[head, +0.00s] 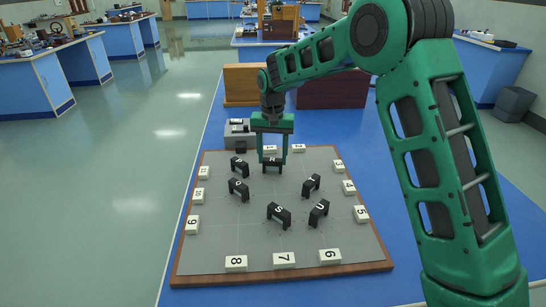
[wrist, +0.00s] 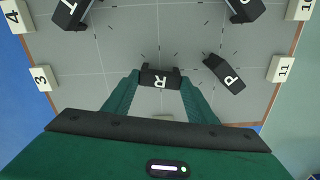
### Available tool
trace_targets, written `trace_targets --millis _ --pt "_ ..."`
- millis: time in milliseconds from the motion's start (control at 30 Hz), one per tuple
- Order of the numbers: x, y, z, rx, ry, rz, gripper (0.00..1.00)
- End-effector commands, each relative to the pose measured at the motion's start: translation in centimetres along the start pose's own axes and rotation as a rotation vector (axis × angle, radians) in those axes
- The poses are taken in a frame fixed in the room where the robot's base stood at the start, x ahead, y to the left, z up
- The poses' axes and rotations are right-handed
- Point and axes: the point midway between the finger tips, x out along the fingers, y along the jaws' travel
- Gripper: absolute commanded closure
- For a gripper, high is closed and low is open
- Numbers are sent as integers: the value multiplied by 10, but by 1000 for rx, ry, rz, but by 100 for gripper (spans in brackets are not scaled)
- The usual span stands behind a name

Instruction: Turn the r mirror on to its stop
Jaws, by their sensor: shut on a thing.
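The R mirror (wrist: 160,78) is a small black block with a white letter R. It stands near the far edge of the grey board (head: 256,250). In the head view the R mirror (head: 272,169) shows between the fingers of my gripper (head: 272,158). My green gripper (wrist: 158,84) has one finger at each end of the mirror and is shut on it. The P mirror (wrist: 224,73) stands beside it, apart from the gripper, and is turned at a slant. The mirror's underside is hidden in both views.
Other lettered black mirrors stand on the board, among them S (head: 279,215), U (head: 319,213) and T (head: 311,185). White number blocks line the edge, such as 7 (head: 284,260) and 11 (wrist: 281,68). A grey device (head: 238,132) stands behind the board. The board's centre is clear.

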Motion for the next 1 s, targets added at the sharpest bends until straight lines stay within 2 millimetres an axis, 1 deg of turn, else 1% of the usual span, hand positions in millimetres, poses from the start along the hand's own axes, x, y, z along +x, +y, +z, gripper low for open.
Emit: trace_targets --millis 600,800,1000 --pt "-1 0 -2 -582 6 -1 71" --pt "-2 -1 -2 -748 6 0 71" --pt "-2 0 -2 -873 7 0 71"
